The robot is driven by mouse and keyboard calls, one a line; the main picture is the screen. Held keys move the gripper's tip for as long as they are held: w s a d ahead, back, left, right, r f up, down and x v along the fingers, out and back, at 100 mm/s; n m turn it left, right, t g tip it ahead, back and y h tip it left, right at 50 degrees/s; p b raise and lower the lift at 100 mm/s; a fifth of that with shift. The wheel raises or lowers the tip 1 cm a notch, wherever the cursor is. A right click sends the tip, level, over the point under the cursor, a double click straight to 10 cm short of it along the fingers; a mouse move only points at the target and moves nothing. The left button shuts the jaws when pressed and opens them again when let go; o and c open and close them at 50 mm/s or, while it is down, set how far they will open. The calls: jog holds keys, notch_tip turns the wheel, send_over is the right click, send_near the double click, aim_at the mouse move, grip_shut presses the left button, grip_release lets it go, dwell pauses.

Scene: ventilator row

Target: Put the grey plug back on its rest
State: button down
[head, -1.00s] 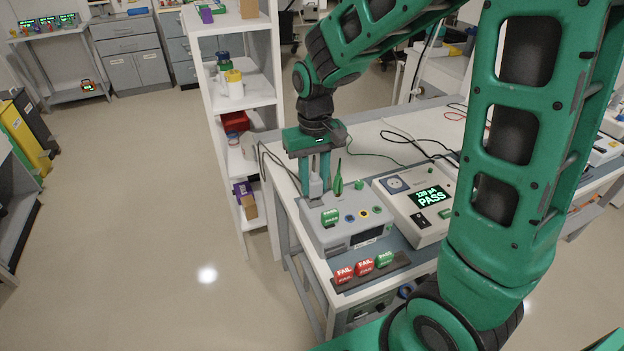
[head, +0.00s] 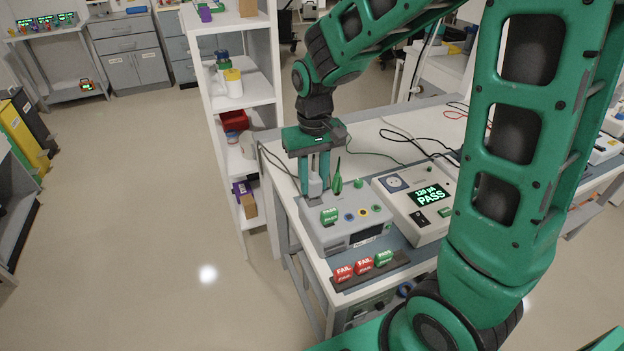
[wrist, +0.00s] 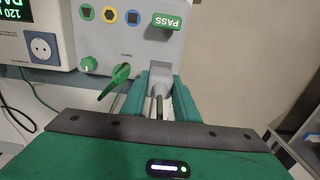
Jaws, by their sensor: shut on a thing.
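My gripper (head: 316,187) points down over the back left part of a grey tester box (head: 318,236) on the bench. It is shut on the grey plug (wrist: 159,78), which sits between the two green fingers in the wrist view. In the head view the plug (head: 315,186) shows as a light grey block between the fingertips, at the box's top. Its lower end is close to the box; I cannot tell whether it touches or is seated. A dark cord runs back from the plug between the fingers. I cannot clearly make out a separate rest.
A green clip (head: 337,178) stands beside the fingers on the box. A green PASS tag (head: 329,215) is on the box. A white meter (head: 418,203) reading PASS stands to the right. FAIL and PASS blocks (head: 364,266) lie in front. A white shelf (head: 243,110) stands at left.

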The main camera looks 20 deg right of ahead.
aim_at(314, 172)
jog(key=shift+f, duration=1.1)
dwell(0.6)
jog(key=c, duration=1.3)
grip_release()
notch_tip(314, 172, up, 11)
jog(key=shift+f, duration=0.15)
jog(key=s+d+f+m, duration=0.1)
jog(key=s+d+m, duration=0.2)
jog(key=s+d, duration=0.5)
jog(key=s+d+f+m, duration=0.1)
jog(key=s+d+m, duration=0.2)
jog(key=s+d, duration=0.6)
jog(key=s, duration=0.6)
jog(key=shift+d, duration=0.2)
